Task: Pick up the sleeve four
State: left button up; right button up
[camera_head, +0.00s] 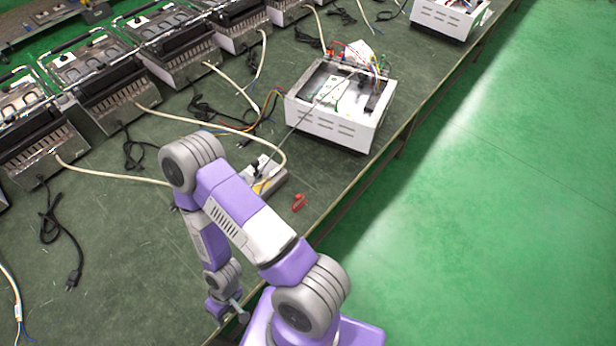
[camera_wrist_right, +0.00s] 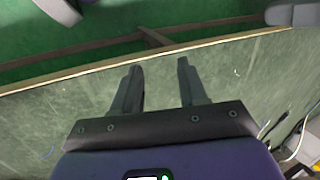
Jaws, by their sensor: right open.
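I cannot make out a part that is clearly sleeve four. A small red piece (camera_head: 299,202) lies on the dark green table (camera_head: 140,245), to the right of my right arm in the head view. My right gripper (camera_head: 232,310) is low over the table's near edge, below and left of that piece. In the right wrist view my right gripper (camera_wrist_right: 159,68) has its two fingers apart, with only bare table between them. My left gripper is not in view.
A white open box with wires (camera_head: 335,110) stands near the table's right edge. A small grey block with a cable (camera_head: 265,178) sits behind my right arm. Several metal heater units (camera_head: 110,95) line the left side. Loose black cords (camera_head: 70,250) lie on the table.

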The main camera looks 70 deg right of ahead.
aim_at(276, 171)
jog(key=u, duration=0.9)
jog(key=k, duration=1.45)
jog(key=z, duration=1.1)
jog(key=i, duration=1)
